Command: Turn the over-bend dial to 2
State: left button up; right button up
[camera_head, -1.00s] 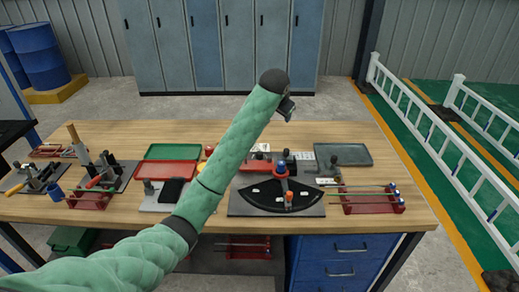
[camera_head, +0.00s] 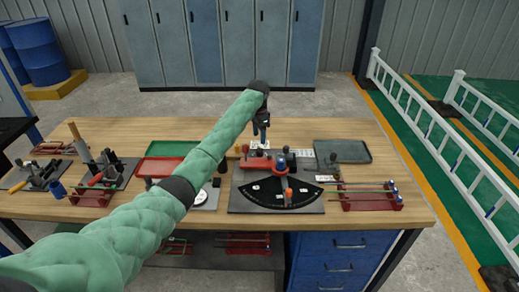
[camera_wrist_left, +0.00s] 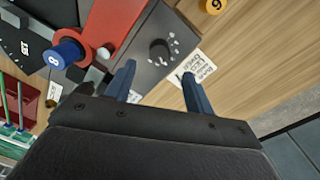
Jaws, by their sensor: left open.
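The over-bend dial (camera_wrist_left: 160,52) is a black round knob with white marks around it, on a dark grey plate in the left wrist view. Its setting is too small to read. My left gripper (camera_wrist_left: 158,72) is open, its two blue fingers pointing toward the plate around the knob's near side. I cannot tell whether they touch it. In the head view the left gripper (camera_head: 262,132) hangs down over the back of the bender (camera_head: 275,197), which has a black fan-shaped scale. The dial cannot be made out there. My right gripper is not in view.
A blue roller marked 8 (camera_wrist_left: 66,54) and a red arm (camera_wrist_left: 112,25) lie left of the dial. A printed card (camera_wrist_left: 198,66) and a yellow numbered piece (camera_wrist_left: 213,5) are close by. A red rack with rods (camera_head: 365,197) stands right of the bender.

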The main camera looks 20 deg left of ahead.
aim_at(260, 149)
pick_arm(q)
notch_tip(260, 149, down, 6)
jog(key=p, duration=0.2)
jog(key=shift+s+d+p, duration=0.1)
jog(key=shift+d+p, duration=0.05)
jog(key=shift+p, duration=0.15)
jog(key=shift+f, duration=0.8)
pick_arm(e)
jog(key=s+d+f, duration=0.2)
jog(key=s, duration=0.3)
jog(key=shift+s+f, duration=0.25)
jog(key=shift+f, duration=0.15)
pick_arm(q)
jog(key=shift+c, duration=0.2)
jog(key=c, duration=0.9)
